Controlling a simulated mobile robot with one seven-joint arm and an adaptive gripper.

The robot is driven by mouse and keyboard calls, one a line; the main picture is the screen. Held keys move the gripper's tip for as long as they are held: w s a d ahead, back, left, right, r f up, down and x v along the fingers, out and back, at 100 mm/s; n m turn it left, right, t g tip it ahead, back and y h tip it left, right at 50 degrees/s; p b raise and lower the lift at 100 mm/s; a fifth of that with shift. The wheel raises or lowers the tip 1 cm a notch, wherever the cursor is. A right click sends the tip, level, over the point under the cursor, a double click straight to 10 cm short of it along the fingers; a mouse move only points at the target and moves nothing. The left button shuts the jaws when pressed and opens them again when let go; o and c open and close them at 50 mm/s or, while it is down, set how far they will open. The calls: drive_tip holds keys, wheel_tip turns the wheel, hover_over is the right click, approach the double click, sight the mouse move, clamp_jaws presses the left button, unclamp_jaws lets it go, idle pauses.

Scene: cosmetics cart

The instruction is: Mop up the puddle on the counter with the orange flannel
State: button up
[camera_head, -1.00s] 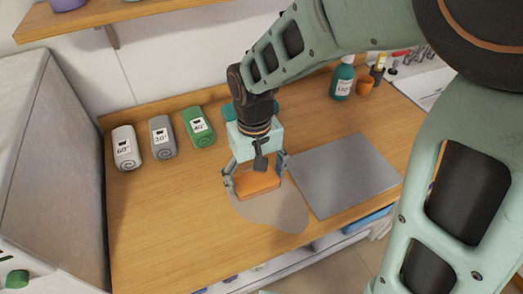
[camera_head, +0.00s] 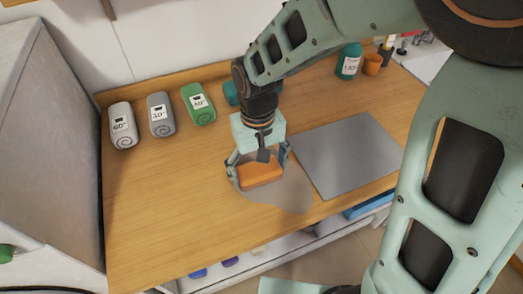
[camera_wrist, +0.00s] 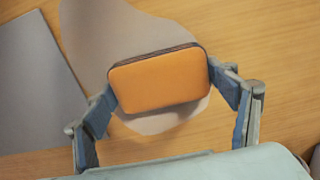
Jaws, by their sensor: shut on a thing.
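The orange flannel (camera_head: 262,175) is a thick block-shaped pad. My gripper (camera_head: 259,170) is shut on it, with one finger at each end. In the wrist view the flannel (camera_wrist: 160,82) lies between the two fingertips (camera_wrist: 165,92). The puddle (camera_head: 287,197) is a flat, greyish, rounded patch on the wooden counter (camera_head: 160,215). The flannel is over the puddle, covering part of it. In the wrist view the puddle (camera_wrist: 88,38) extends above the flannel and a little below it. I cannot tell whether the flannel touches the counter.
A grey flat mat (camera_head: 350,155) lies right of the puddle. A teal bottle (camera_head: 348,63) and orange cup (camera_head: 372,64) stand back right. The front left counter is clear.

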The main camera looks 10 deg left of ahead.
sight(270, 165)
drive_tip(key=shift+f+b, duration=0.5)
drive_tip(key=shift+f, duration=0.1)
idle(0.6)
